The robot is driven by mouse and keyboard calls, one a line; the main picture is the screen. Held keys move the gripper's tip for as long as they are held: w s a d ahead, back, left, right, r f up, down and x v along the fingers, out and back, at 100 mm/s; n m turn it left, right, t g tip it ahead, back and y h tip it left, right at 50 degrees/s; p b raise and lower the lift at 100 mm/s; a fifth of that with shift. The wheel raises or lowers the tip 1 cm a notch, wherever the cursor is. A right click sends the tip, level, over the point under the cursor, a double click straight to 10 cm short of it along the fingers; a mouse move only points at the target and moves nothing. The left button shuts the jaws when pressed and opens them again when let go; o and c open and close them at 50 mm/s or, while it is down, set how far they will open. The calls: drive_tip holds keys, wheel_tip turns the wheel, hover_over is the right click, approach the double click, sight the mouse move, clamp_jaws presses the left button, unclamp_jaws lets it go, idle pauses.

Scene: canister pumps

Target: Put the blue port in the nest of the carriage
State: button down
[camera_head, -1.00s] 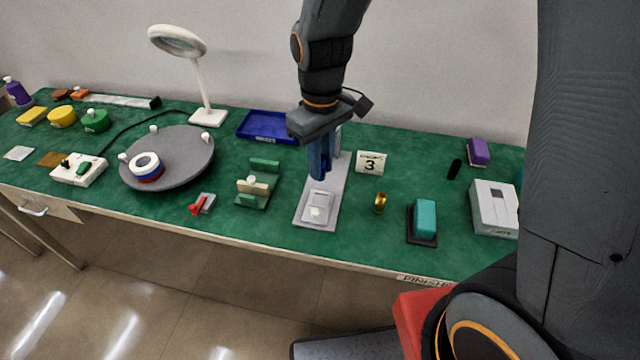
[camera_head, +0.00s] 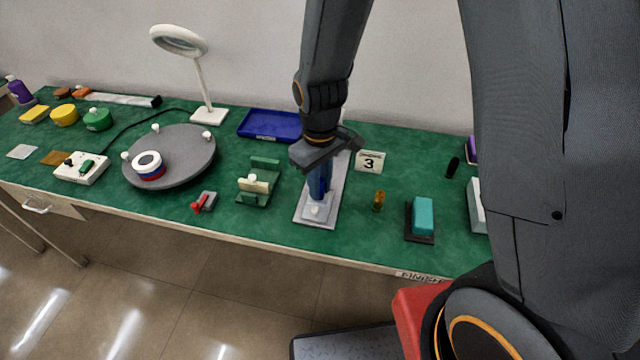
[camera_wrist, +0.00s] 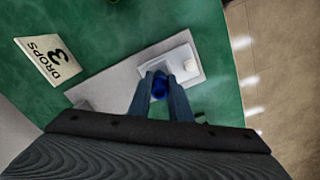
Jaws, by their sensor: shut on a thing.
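My gripper (camera_head: 319,186) is lowered over the pale grey plate with the carriage. Its fingers are shut on the blue port, which shows as a dark blue round piece between the fingertips (camera_wrist: 160,88) in the wrist view. The blue port (camera_wrist: 159,79) is at the carriage's near edge in that view. The carriage (camera_wrist: 182,62) is a light grey block with a small white knob, and it also shows in the head view (camera_head: 315,212). The fingers hide the nest, so I cannot tell whether the port touches it.
A small brass piece (camera_head: 379,200) and a teal block (camera_head: 423,215) lie further right. A green fixture (camera_head: 258,187) stands left, with a blue tray (camera_head: 270,125) behind it.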

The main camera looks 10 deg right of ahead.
sight(322, 181)
drive_tip(key=shift+f, duration=0.15)
drive_tip(key=c, duration=1.6)
unclamp_jaws()
wheel_tip(322, 181, up, 11)
drive_tip(key=shift+r+b, duration=0.1)
drive_tip(key=shift+b, duration=0.85)
drive_tip(key=shift+r, duration=0.3)
drive_tip(key=s+d+m, duration=0.2)
drive_tip(key=d, duration=0.2)
drive_tip(key=s+d+f+m, duration=0.1)
drive_tip(key=s+d+m, duration=0.1)
drive_tip(key=s+d, duration=0.1)
drive_tip(key=s+d+f+m+t, duration=0.1)
drive_tip(key=s+d+m, duration=0.1)
drive_tip(key=d, duration=0.3)
drive_tip(key=shift+s+d+m, duration=0.3)
drive_tip(key=shift+d+m, duration=0.1)
drive_tip(key=shift+m, duration=0.2)
